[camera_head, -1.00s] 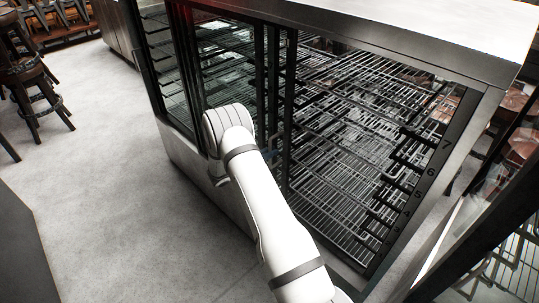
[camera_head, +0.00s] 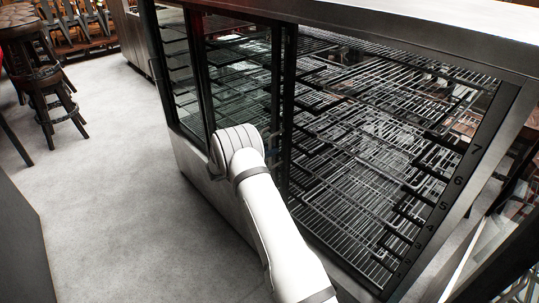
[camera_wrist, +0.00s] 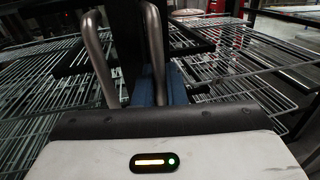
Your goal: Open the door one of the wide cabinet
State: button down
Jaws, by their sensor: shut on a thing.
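The wide cabinet (camera_head: 395,20) is a metal-topped glass case full of wire shelves. Dark upright door frames (camera_head: 290,85) stand mid-front, with glass panes (camera_head: 240,75) to their left. In the wrist view, two curved metal handles show: one handle (camera_wrist: 98,55) at left, apart from the fingers, and another handle (camera_wrist: 154,45) running down between the blue fingertips. My gripper (camera_wrist: 160,92) is shut on this second handle.
Wire shelves (camera_head: 370,150) fill the right section, beside a frame numbered up its side. Bar stools (camera_head: 45,95) stand at the far left. A dark panel edge (camera_head: 20,245) is at the lower left. Grey floor (camera_head: 110,170) between it and the cabinet is clear.

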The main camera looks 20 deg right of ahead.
jog(key=c, duration=1.7)
grip_release()
jog(key=shift+w+a, duration=0.15)
jog(key=shift+a, duration=0.05)
jog(key=shift+c, duration=0.2)
jog(key=shift+o, duration=0.3)
jog(key=shift+d, duration=0.1)
jog(key=s+a+b, duration=0.1)
jog(key=a+b, duration=0.1)
jog(key=a, duration=0.5)
jog(key=shift+s+a, duration=0.25)
jog(key=shift+a, duration=0.1)
